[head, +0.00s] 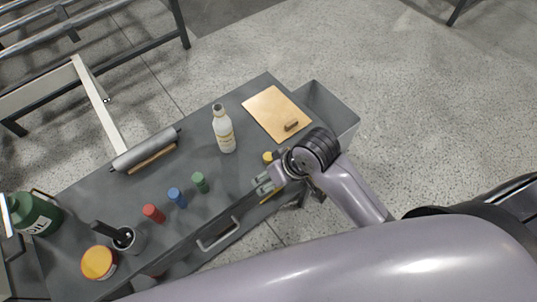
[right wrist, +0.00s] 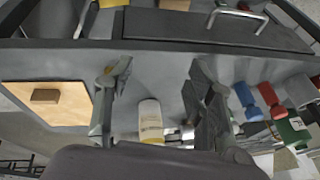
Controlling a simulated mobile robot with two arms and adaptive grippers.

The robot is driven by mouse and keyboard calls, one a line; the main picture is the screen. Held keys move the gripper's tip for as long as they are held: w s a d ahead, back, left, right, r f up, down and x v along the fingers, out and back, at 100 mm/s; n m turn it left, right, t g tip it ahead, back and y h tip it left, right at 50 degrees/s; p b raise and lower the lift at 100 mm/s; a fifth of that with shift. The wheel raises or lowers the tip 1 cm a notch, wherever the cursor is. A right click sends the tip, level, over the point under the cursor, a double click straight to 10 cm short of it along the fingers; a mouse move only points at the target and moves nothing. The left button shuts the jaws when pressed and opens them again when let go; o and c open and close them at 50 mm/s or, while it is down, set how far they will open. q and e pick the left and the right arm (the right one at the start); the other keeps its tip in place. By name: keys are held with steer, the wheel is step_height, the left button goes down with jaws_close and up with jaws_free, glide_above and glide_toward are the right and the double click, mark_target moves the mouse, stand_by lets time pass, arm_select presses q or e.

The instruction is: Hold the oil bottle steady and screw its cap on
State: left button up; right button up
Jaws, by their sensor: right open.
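The oil bottle (head: 226,134), white with a pale label, stands upright on the grey bench top; its neck looks dark at the top. A small yellow piece (head: 268,157), possibly the cap, lies near the bench's front edge, right of the bottle. My right gripper (head: 266,184) is over the front edge, close to that piece and apart from the bottle. In the right wrist view its fingers are spread, with the bottle (right wrist: 151,118) showing beyond them in the gap. Yellow also shows at the left finger; I cannot tell if they touch. My left gripper is out of view.
A wooden board (head: 277,114) with a brown block lies at the right end. Red (head: 153,213), blue (head: 177,197) and green (head: 200,182) small bottles stand left of my right gripper. A roller (head: 146,149) lies at the back. A green canister (head: 35,215) stands far left.

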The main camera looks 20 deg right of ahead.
steer(key=w+d+r+g+h, duration=0.3)
steer(key=w+r, duration=0.7)
steer(key=r, duration=0.2)
steer(key=shift+m, duration=0.3)
glide_above(268, 156)
steer(key=f, duration=1.2)
steer(key=shift+s+d+f, duration=0.1)
steer(key=shift+d+f, duration=0.05)
steer(key=shift+d, duration=0.15)
steer(key=shift+f, duration=0.1)
steer(key=f, duration=0.5)
steer(key=shift+a+p, duration=0.25)
steer(key=shift+p, duration=0.15)
